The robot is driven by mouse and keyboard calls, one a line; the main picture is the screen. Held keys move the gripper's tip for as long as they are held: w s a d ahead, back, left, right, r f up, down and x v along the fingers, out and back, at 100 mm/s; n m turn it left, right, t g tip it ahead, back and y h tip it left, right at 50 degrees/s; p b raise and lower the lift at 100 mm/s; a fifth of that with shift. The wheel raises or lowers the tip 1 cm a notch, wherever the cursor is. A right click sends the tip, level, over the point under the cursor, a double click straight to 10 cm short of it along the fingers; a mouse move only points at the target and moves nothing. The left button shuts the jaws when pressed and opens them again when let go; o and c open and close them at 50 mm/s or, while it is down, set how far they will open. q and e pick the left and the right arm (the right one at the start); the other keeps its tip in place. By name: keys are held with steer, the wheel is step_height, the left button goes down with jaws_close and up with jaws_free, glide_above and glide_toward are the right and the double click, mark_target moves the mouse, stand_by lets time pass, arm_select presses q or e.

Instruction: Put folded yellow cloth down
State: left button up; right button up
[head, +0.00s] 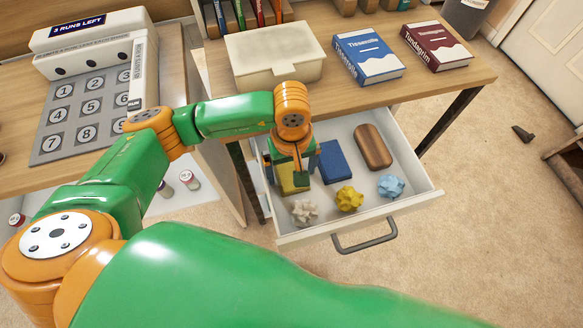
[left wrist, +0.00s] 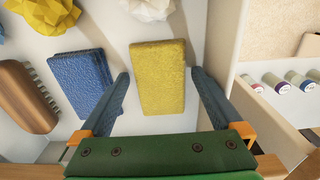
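The folded yellow cloth (left wrist: 158,85) lies flat in the open white drawer (head: 318,232). In the head view the cloth (head: 288,185) is partly hidden by my left gripper (head: 297,174), which reaches down into the drawer's left part. In the left wrist view the two blue fingers of my left gripper (left wrist: 160,78) are apart, one on each side of the cloth, with a narrow gap on both sides. The left gripper is open and holds nothing. My right gripper does not show.
A folded blue cloth (head: 333,162) lies beside the yellow one. The drawer also holds a brown brush (head: 373,147) and white (head: 304,211), yellow (head: 349,198) and light blue (head: 391,187) crumpled balls. A lidded box (head: 273,52) and books (head: 367,57) stand on the desk above.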

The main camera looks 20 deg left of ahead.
arm_select(q)
steer(key=shift+r+p, duration=0.4)
step_height(320, 180, up, 12)
steer(key=shift+f, duration=0.2)
